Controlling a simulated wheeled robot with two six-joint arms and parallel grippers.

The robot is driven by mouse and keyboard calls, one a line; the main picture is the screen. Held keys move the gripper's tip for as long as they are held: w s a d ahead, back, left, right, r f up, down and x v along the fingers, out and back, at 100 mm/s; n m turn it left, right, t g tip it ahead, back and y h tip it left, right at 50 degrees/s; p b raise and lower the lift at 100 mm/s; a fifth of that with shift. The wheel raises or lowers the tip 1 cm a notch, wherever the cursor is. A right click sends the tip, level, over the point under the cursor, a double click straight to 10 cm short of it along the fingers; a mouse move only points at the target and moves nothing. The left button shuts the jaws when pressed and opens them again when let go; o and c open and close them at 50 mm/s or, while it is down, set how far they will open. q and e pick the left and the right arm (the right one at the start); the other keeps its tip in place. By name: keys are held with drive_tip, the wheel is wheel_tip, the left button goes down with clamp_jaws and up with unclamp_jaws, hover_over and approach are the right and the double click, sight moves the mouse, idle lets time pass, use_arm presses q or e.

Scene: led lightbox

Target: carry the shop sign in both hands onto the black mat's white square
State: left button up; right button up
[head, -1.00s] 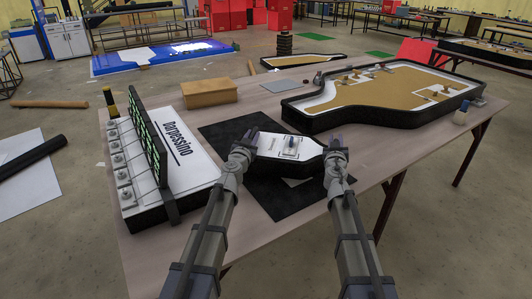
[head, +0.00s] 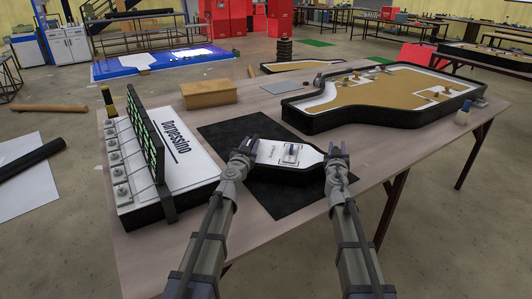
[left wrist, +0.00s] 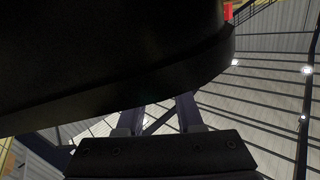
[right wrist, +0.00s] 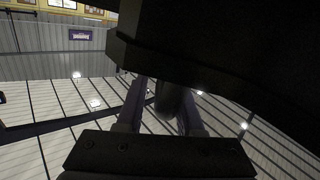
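The shop sign (head: 287,152) is a small white-topped, thick black-sided box, bottle-shaped, with a small fixture on top. It lies level over the black mat (head: 225,130), seemingly resting on it; no white square shows. My left gripper (head: 249,143) is at the sign's left end, its fingers apart. My right gripper (head: 337,150) is at the narrow right end, fingers also apart. In the left wrist view the sign's dark body (left wrist: 100,60) hides the fingertips. In the right wrist view a dark rounded part sits between the fingers, with a gap beside it, and the sign's body (right wrist: 200,40) looms above.
A lettered sign panel with a green-lit display (head: 185,150) stands on the table left of the mat. A tan box (head: 208,94) is behind it. A large black-rimmed tan sign (head: 390,95) fills the right rear. Bare table (head: 150,245) shows at front left.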

use_arm(q)
drive_tip(key=shift+o, duration=1.3)
drive_tip(key=shift+d, duration=0.15)
use_arm(e)
drive_tip(key=shift+o, duration=1.3)
drive_tip(key=shift+a, duration=0.15)
use_arm(q)
drive_tip(key=s+a, duration=0.1)
drive_tip(key=s, duration=1.1)
drive_tip(key=shift+a, duration=0.35)
use_arm(e)
drive_tip(key=s+a, duration=0.1)
drive_tip(key=s, duration=1.1)
drive_tip(key=shift+a, duration=0.4)
use_arm(q)
drive_tip(key=shift+r, duration=0.1)
use_arm(e)
drive_tip(key=shift+r, duration=0.1)
